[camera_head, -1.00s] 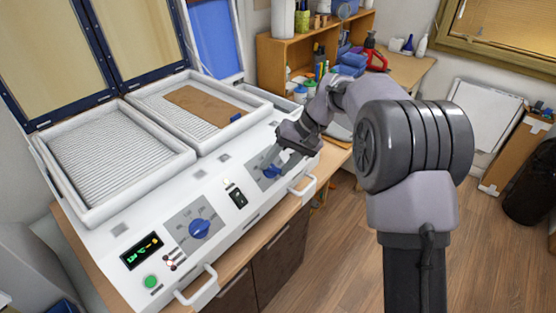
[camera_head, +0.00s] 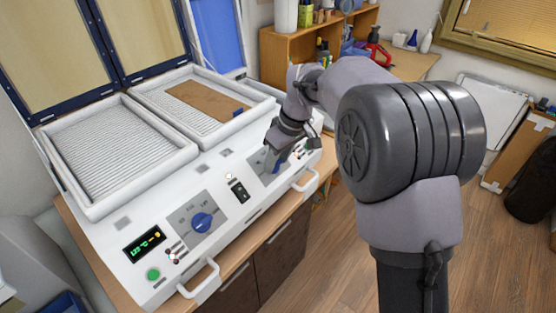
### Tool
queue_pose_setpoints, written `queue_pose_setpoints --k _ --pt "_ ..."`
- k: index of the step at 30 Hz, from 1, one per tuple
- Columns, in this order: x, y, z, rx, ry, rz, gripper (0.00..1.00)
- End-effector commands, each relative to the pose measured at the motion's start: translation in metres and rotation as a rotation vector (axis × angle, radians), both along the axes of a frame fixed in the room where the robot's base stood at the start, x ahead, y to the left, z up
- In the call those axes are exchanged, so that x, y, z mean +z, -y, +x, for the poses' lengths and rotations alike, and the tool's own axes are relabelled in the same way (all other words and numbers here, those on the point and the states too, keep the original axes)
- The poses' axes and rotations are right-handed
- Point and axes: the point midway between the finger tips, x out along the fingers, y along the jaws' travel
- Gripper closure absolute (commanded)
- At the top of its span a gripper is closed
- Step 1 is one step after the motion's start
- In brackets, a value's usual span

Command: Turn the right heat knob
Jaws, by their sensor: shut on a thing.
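The right heat knob (camera_head: 274,168) is blue and sits on a grey dial plate (camera_head: 257,165) at the right of the white machine's front panel. My gripper (camera_head: 276,162) is at this knob from above, shut on it, and hides most of it. The exact knob angle cannot be read. The left blue knob (camera_head: 203,223) stands free on its own marked dial plate.
A black switch (camera_head: 239,191), a green button (camera_head: 153,274) and a lit display (camera_head: 145,244) are on the panel. White handles (camera_head: 200,280) stick out in front. A brown sheet (camera_head: 205,101) lies in the right tray. Shelves stand behind.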

Motion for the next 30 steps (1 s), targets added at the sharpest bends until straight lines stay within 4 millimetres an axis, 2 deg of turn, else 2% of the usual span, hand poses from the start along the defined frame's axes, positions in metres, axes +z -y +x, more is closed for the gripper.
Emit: queue_pose_setpoints --k 23,24,27,30 --pt "0.0003 -0.0006 -0.0004 0.072 0.051 -0.04 0.99" --pt "0.0003 -0.0006 -0.0004 0.072 0.051 -0.04 0.54" --pt "0.0002 -0.0005 -0.0005 0.071 0.051 -0.04 0.36" --pt "0.0002 -0.0006 -0.0005 0.071 0.05 -0.039 0.36"
